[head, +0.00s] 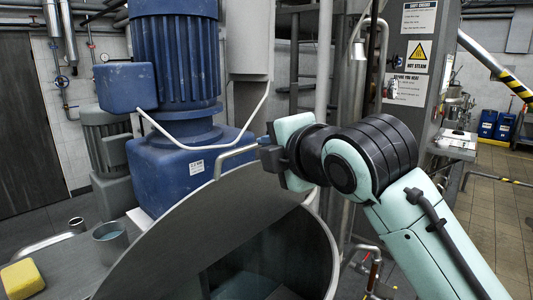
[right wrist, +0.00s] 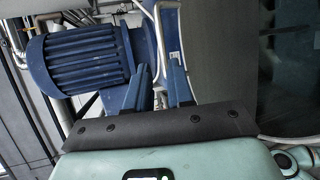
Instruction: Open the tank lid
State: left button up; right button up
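The tank lid (head: 190,236) is a large grey disc in the head view, tilted up from the tank (head: 326,250), and the dark inside of the tank shows beside it. The lid's bent tube handle (head: 234,153) stands out from its upper edge. My right gripper (head: 266,149) is at the end of this handle and appears shut on it. In the right wrist view, the two fingers (right wrist: 162,92) stand close together around a thin tube, with the grey lid (right wrist: 225,50) to the right. My left gripper is not in view.
A blue mixer motor (head: 178,60) stands right behind the lid; it also shows in the right wrist view (right wrist: 80,62). A metal cup (head: 110,243) and a yellow sponge (head: 22,279) sit at the left. A control cabinet (head: 415,70) stands behind my right arm.

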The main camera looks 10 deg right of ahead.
jog(key=shift+w+m, duration=0.1)
jog(key=shift+m, duration=0.2)
grip_shut()
jog(key=m+t+y+b, duration=0.2)
jog(key=m+y+b, duration=0.2)
jog(key=m+y, duration=0.75)
send_near(203, 191)
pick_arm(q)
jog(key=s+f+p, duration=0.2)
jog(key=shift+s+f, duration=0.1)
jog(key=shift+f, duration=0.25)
pick_arm(e)
jog(key=w+a+r, duration=0.1)
jog(key=w+a+r+m+h, duration=0.1)
jog(key=w+a, duration=0.1)
jog(key=w+a+r+m+h, duration=0.1)
jog(key=shift+w+a+m, duration=0.15)
jog(key=shift+a+m, duration=0.05)
jog(key=shift+m, duration=0.05)
